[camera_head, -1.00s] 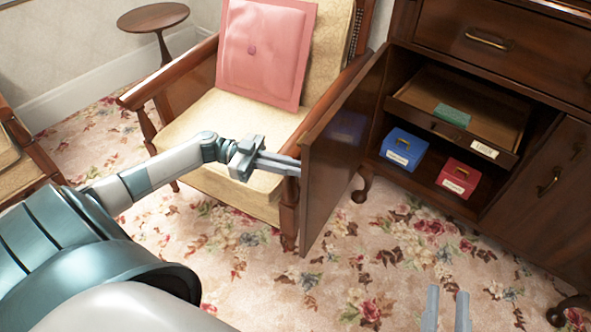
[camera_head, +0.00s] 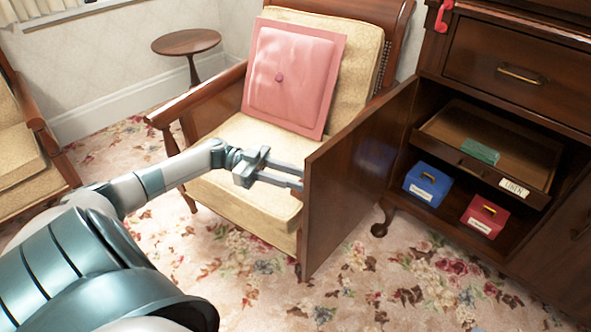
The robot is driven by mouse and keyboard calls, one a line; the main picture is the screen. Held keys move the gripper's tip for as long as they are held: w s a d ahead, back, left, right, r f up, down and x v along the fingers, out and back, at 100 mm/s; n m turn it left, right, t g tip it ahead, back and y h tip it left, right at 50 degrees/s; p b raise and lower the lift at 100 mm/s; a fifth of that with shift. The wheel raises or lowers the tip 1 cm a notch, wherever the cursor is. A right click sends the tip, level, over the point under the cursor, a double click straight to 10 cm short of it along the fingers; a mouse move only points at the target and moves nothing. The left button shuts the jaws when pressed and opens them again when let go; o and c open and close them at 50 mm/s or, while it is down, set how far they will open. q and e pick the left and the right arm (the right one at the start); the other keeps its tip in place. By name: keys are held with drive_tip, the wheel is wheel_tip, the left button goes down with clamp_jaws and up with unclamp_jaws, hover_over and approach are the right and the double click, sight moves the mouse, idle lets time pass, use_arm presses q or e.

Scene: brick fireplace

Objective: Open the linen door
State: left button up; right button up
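The brown wooden cabinet door (camera_head: 352,185) stands swung open on the left side of the cabinet, in front of the armchair. Inside the open compartment is a pull-out tray (camera_head: 455,158) with a label reading "LINEN" (camera_head: 514,188). My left gripper (camera_head: 302,178) is at the door's free edge, on the armchair side, with its two fingers apart and pointing at the door. Nothing shows between the fingers, and I cannot tell whether the tips touch the door. My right gripper is out of view.
A cushioned armchair (camera_head: 240,145) with a pink pillow (camera_head: 292,78) stands close behind the door. A blue box (camera_head: 427,184) and a red box (camera_head: 484,216) sit below the tray. A round side table (camera_head: 187,42) is at the back. Flowered carpet lies clear in front.

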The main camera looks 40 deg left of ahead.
use_arm(q)
drive_tip(key=shift+d+f, duration=0.1)
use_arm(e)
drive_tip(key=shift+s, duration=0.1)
